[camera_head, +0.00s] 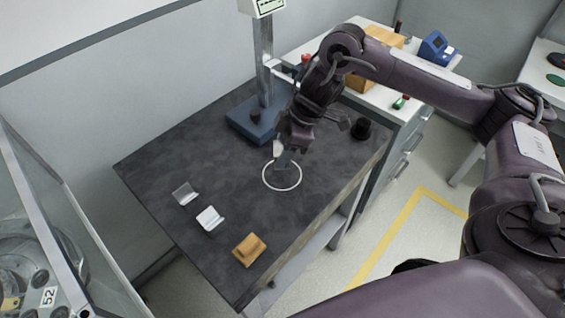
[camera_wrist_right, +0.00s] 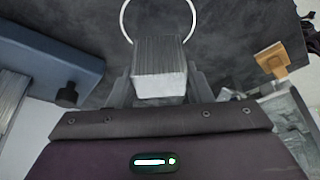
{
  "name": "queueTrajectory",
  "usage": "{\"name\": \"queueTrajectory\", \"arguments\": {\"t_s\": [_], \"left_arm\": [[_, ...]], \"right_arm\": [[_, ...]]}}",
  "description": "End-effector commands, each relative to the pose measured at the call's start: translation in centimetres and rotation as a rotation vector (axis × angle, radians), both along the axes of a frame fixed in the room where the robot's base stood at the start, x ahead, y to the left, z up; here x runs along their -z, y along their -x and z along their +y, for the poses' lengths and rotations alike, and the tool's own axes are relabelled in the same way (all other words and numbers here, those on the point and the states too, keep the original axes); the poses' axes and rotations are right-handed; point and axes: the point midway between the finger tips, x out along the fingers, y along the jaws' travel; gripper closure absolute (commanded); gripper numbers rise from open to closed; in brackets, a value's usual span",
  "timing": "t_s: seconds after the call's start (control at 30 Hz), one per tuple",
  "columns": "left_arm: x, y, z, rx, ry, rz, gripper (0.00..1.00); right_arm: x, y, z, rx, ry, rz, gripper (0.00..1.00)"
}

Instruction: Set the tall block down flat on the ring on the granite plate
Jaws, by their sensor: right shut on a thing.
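The tall block (camera_wrist_right: 160,75) is a grey metal block with brushed sides, held between the fingers of my right gripper (camera_wrist_right: 160,92) in the right wrist view. In the head view my right gripper (camera_head: 285,150) points down over the dark granite plate (camera_head: 165,155), and the lower part of the block (camera_head: 284,162) shows below it. The white ring (camera_head: 282,190) is drawn on the plate. The block overlaps the ring's far part in the head view. I cannot tell whether the block touches the plate. My left gripper is not in view.
A blue-based stand (camera_head: 244,122) with a column is behind the gripper. A black cylinder (camera_head: 361,128) stands to the right. A clear-grey angled piece (camera_head: 185,194), a white one (camera_head: 210,219) and an orange block (camera_head: 249,250) lie at front left. The plate around the ring's near side is clear.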

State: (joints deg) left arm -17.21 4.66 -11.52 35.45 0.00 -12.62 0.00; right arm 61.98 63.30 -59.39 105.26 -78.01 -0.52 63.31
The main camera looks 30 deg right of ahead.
Motion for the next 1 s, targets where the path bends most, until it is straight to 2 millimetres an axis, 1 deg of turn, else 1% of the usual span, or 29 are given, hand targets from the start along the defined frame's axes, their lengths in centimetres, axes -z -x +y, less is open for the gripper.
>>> {"name": "queueTrajectory", "arguments": {"t_s": [0.07,0.13,0.3,0.4,0.8,0.83,0.97,1.0], "left_arm": [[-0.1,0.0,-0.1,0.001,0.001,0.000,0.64],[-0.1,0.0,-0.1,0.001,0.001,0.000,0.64],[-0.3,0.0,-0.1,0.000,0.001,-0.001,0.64],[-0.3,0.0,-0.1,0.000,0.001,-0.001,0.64],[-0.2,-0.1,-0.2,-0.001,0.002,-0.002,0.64],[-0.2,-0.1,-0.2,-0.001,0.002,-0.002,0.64],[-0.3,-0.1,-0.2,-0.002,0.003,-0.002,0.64],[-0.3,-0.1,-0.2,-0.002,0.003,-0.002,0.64]], "right_arm": [[0.3,-0.1,0.0,0.001,-0.002,-0.003,0.97],[0.9,-0.1,0.0,0.000,-0.002,-0.002,0.97],[3.4,-0.1,0.0,0.000,-0.001,-0.002,0.97],[4.4,-0.1,0.0,0.002,-0.002,-0.003,0.97],[4.9,-0.1,0.0,0.000,-0.002,-0.003,0.97],[4.9,0.0,0.0,0.000,0.000,-0.001,0.51],[4.9,0.0,0.0,0.000,0.000,-0.001,0.34],[4.9,0.0,0.0,0.000,0.000,-0.001,0.33]]}}
